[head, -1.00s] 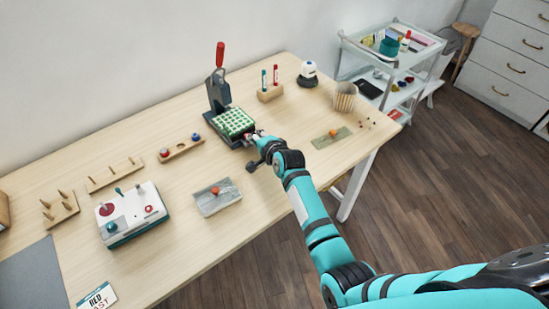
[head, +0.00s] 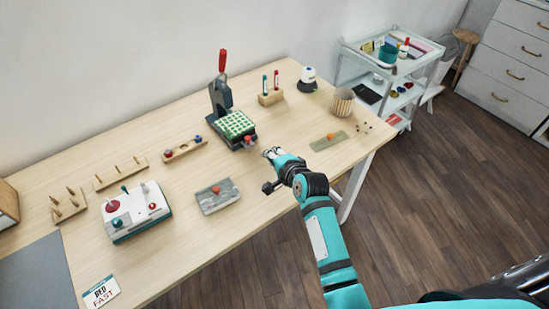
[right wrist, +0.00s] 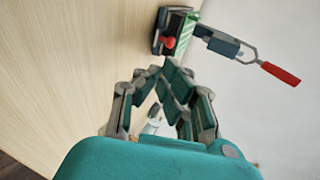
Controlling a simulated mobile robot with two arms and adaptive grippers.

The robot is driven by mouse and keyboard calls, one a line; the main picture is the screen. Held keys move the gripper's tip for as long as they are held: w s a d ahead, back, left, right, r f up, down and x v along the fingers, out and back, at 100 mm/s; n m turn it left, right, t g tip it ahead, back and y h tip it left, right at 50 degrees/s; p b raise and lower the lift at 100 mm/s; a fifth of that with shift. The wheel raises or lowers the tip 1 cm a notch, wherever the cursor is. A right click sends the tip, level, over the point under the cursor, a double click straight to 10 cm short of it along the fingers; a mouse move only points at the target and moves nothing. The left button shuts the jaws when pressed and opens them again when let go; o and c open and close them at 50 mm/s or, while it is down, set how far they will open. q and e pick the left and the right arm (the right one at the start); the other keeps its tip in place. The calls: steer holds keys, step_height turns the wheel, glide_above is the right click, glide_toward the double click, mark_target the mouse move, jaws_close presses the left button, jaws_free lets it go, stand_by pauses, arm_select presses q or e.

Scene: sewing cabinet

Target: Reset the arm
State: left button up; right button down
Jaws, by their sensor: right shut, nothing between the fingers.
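My right arm (head: 318,225) reaches in from the lower right over the table. My right gripper (head: 268,152) is shut and empty, just in front and to the right of the dark press (head: 220,97) with a red handle. In the right wrist view its fingers (right wrist: 172,66) come together at the tips, with the press (right wrist: 222,45) beyond them. A green gridded block (head: 236,124) sits on the press base, with a red knob (head: 248,140) at its front. My left gripper is not in view.
The wooden table (head: 190,235) holds a grey tray (head: 215,203) with an orange piece, a white control box (head: 135,222), peg racks, a woven cup (head: 343,101) and a green mat (head: 322,143). A white cart (head: 362,70) stands beyond. The table's front edge is beneath my arm.

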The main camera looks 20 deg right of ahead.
steer(key=s+d+f+n+g+h, duration=0.1)
steer(key=s+d+n+g, duration=0.15)
steer(key=s+n, duration=0.6)
steer(key=s+d+f+n+g, duration=0.1)
steer(key=s+n+g, duration=0.25)
steer(key=s, duration=1.05)
steer(key=s+d+n+g+h, duration=0.1)
steer(key=s+n+g, duration=0.35)
steer(key=s, duration=0.75)
step_height(320, 180, down, 28)
steer(key=s+n, duration=0.2)
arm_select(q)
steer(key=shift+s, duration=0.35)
arm_select(e)
steer(key=s+d+f+g, duration=0.1)
steer(key=s+d+f, duration=0.2)
steer(key=s+f, duration=1.1)
steer(key=shift+s+d+f, duration=0.15)
steer(key=shift+s+f, duration=0.25)
steer(key=shift+s, duration=0.55)
